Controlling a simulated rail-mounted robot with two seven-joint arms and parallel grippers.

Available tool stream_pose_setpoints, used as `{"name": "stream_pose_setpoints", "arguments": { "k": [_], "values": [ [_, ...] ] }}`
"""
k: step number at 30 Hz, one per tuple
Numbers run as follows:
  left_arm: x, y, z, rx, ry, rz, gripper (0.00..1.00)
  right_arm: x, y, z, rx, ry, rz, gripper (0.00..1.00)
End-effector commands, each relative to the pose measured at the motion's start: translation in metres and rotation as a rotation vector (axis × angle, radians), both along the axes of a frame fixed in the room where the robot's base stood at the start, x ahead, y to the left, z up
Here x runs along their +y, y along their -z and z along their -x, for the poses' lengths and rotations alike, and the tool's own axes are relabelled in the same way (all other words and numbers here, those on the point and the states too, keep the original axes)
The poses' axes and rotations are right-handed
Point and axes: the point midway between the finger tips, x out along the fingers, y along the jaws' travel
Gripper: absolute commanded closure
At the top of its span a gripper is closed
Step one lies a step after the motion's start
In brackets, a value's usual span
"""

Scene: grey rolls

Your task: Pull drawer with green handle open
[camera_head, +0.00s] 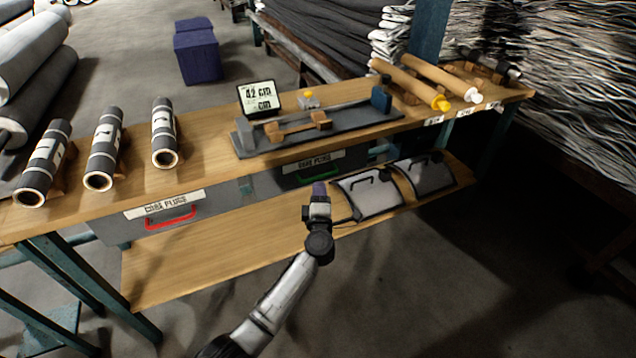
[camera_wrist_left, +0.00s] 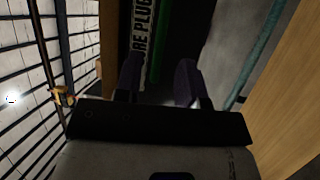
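The drawer with the green handle (camera_head: 314,171) is a dark box under the bench top, with a white label (camera_head: 314,160) above the handle. My left gripper (camera_head: 319,188) is just in front of this drawer and partly covers its lower front. In the left wrist view the green handle (camera_wrist_left: 162,45) and the label (camera_wrist_left: 144,40) lie ahead of my left gripper (camera_wrist_left: 160,78). Its two purple fingers are apart with nothing between them, and the handle appears beyond their tips. The drawer front looks dark and shut. My right gripper is in neither view.
Another drawer with a red handle (camera_head: 170,218) is to the left under the bench (camera_head: 215,150). Two grey cases with black handles (camera_head: 368,192) lie on the lower shelf (camera_head: 200,270) at right. Rolls, a scale display (camera_head: 259,98) and a grey fixture (camera_head: 300,133) stand on top.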

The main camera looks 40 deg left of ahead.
Motion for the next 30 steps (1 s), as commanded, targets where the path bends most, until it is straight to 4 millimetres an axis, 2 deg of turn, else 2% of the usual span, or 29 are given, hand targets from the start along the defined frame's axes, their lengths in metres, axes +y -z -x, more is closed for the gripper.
{"name": "stream_pose_setpoints", "arguments": {
  "k": [3,12,26,30],
  "values": [
    [0.014,0.0,-0.016,-0.002,-0.001,-0.002,0.63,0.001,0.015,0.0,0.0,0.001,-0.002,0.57],
    [0.034,-0.007,-0.04,0.0,0.0,-0.001,0.63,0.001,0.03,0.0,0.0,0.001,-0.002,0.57],
    [0.039,-0.011,-0.045,-0.001,0.0,-0.001,0.63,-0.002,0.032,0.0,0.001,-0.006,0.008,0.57],
    [0.038,-0.01,-0.045,0.0,0.0,0.0,0.76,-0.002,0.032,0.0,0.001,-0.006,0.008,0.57]
  ]
}}
